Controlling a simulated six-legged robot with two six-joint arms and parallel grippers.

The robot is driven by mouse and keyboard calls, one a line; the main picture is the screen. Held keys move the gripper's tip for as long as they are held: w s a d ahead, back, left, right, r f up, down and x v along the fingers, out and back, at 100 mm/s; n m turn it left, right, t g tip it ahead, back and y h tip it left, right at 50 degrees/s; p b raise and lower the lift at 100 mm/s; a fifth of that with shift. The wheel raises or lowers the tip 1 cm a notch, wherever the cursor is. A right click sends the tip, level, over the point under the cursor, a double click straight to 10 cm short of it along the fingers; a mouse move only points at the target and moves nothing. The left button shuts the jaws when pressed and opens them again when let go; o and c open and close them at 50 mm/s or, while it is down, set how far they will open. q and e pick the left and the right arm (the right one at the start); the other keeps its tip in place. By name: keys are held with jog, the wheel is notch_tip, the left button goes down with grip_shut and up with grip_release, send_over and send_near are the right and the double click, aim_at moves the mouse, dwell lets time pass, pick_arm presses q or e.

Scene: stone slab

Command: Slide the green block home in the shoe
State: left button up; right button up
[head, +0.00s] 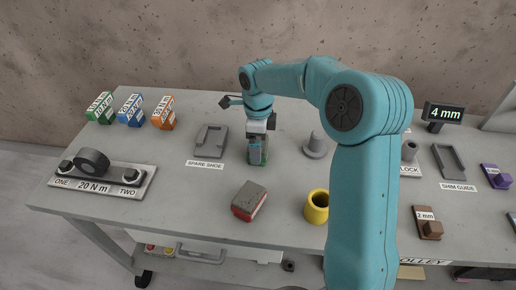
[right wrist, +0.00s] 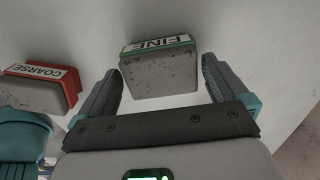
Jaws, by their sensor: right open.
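The green-edged block marked FINE (right wrist: 158,75) lies on the grey table between the two fingers of my right gripper (right wrist: 160,80), with gaps showing on both sides. In the head view the green block (head: 257,157) is mostly hidden beneath my right gripper (head: 258,145), which points down and is open. A grey shoe (head: 210,138) sits to the left of the block, behind a label reading SPARE SHOE, and looks empty. My left gripper is not in view.
A red block marked COARSE (head: 249,201) lies in front, with a yellow cup (head: 317,206) to its right. A grey flanged post (head: 315,146) stands close right of my right gripper. Green, blue and orange boxes (head: 131,110) stand back left. Table between shoe and block is clear.

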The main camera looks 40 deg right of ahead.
jog(key=shift+f, duration=0.6)
jog(key=c, duration=1.1)
jog(key=shift+o, duration=0.2)
